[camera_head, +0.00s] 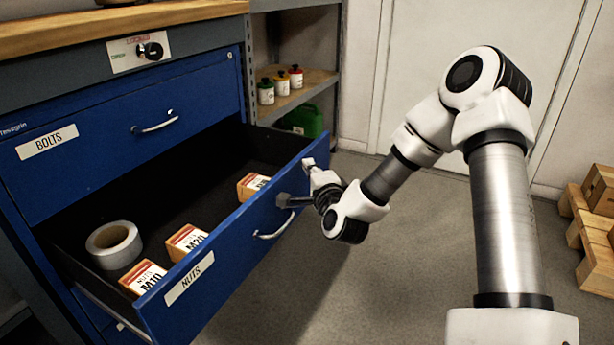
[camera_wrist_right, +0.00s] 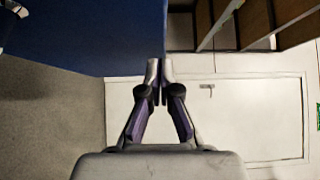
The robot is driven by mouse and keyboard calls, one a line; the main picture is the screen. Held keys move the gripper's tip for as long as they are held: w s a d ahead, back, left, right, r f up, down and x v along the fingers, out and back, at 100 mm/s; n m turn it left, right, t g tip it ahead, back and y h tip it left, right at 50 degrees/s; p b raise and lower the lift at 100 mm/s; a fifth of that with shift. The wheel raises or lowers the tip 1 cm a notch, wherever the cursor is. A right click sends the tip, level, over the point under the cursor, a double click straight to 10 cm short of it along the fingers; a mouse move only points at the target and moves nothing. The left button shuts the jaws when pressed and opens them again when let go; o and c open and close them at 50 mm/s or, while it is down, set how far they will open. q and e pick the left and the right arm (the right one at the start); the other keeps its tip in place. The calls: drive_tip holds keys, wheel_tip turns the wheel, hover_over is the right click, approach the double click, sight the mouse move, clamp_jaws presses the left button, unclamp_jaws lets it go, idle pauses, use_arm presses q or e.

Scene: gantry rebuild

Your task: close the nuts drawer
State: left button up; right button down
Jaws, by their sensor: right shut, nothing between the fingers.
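The blue nuts drawer (camera_head: 228,248) stands pulled well out of the cabinet, with a "NUTS" label (camera_head: 189,278) and a metal bar handle (camera_head: 274,229) on its front. Inside lie a roll of grey tape (camera_head: 114,246) and small orange-and-white boxes, one marked M10 (camera_head: 143,278), one M20 (camera_head: 186,241) and one farther right (camera_head: 252,186). My right gripper (camera_head: 308,165) is shut and empty at the right end of the drawer front. In the right wrist view its fingertips (camera_wrist_right: 159,69) are together beside the blue front's edge (camera_wrist_right: 120,40); contact is unclear. My left gripper is out of view.
The bolts drawer (camera_head: 110,135) above is shut, under a lock plate (camera_head: 140,50) and a wooden worktop (camera_head: 110,25). A shelf (camera_head: 307,85) with small bottles stands behind. Wooden pallets (camera_head: 590,235) are at the right. The floor before the drawer is clear.

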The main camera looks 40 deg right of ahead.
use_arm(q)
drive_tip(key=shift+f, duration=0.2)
use_arm(e)
drive_tip(key=shift+w+a, duration=0.1)
drive_tip(key=shift+w, duration=0.3)
